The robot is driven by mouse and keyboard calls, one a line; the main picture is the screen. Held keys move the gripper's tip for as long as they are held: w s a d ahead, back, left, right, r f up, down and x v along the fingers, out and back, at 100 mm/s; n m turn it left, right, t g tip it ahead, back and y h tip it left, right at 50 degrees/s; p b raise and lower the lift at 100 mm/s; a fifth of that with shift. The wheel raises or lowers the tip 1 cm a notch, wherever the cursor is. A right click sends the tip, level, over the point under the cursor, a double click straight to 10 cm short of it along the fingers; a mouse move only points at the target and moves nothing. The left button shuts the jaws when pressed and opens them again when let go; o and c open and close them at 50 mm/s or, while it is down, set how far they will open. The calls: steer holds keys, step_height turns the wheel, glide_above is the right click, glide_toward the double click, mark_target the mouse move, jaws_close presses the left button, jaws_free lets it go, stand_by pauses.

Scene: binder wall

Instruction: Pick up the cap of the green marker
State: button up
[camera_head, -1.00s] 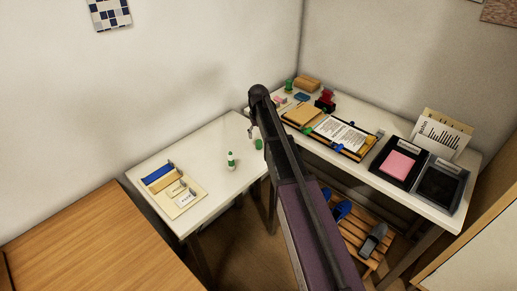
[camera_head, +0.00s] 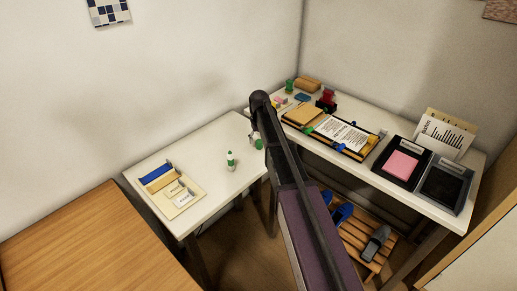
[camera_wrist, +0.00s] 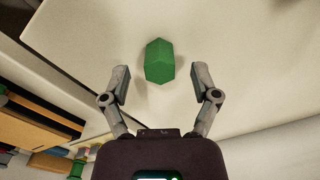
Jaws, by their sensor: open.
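A green faceted cap (camera_wrist: 160,62) lies on the white tabletop, in the wrist view between and slightly beyond my fingertips. It also shows small and partly covered by my gripper in the head view (camera_head: 259,144). My gripper (camera_wrist: 161,74) is open, with one finger on each side of the cap and clear gaps to both. In the head view my gripper (camera_head: 253,136) is low over the small table, beside my dark arm. A white and green marker-like piece (camera_head: 231,161) stands upright on the same table, left of the cap.
The small white table (camera_head: 215,190) also bears a tan tray (camera_head: 184,207) with a blue strip and labels at its left. The longer table (camera_head: 440,212) at right holds a clipboard, black trays and stamps. A wooden stool (camera_head: 357,238) stands below.

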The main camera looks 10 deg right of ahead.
steer(key=shift+f+b, duration=0.9)
steer(key=shift+f, duration=0.3)
steer(key=shift+c, duration=0.3)
steer(key=c, duration=0.7)
steer(key=shift+c, duration=0.2)
